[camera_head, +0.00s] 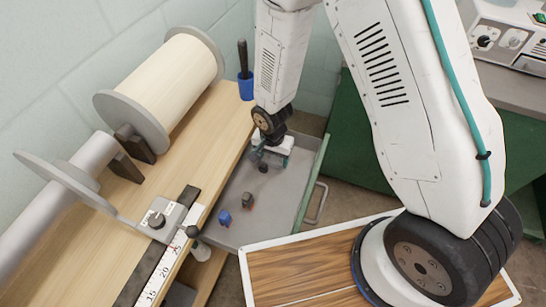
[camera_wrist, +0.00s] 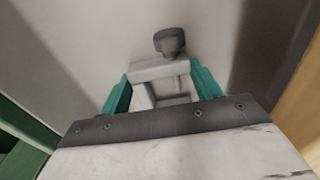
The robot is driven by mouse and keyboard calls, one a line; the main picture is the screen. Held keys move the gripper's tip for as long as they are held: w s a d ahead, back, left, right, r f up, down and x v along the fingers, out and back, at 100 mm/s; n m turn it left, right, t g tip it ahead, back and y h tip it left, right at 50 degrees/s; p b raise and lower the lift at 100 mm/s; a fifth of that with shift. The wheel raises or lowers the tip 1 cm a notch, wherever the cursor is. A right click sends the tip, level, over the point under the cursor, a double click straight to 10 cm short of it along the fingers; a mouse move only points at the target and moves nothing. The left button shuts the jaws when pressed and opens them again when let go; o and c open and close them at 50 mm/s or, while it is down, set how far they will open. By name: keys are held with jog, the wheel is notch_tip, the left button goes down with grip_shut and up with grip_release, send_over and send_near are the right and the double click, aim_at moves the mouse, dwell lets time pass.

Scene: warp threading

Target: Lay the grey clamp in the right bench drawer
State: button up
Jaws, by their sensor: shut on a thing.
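The grey clamp (camera_wrist: 160,70) is a pale grey block with a dark round knob, seen between the teal fingers in the wrist view. My gripper (camera_wrist: 160,88) is shut on it, one finger on each side. In the head view, my gripper (camera_head: 268,155) points down over the far part of the open drawer (camera_head: 238,236). The clamp is mostly hidden there by the fingers; a small dark part shows below them. I cannot tell whether the clamp touches the drawer floor.
A small blue piece (camera_head: 224,218) and a small dark grey-brown piece (camera_head: 247,200) sit in the drawer, nearer than my gripper. The wooden bench (camera_head: 205,125) borders the drawer on the left. A blue holder (camera_head: 246,88) with a dark handle is at the bench's far end.

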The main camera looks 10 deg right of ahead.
jog(key=shift+f, duration=0.1)
jog(key=o, duration=1.3)
notch_tip(320, 180, up, 12)
jog(key=shift+s, duration=0.2)
jog(key=shift+a+r, duration=0.1)
jog(key=shift+r, duration=0.15)
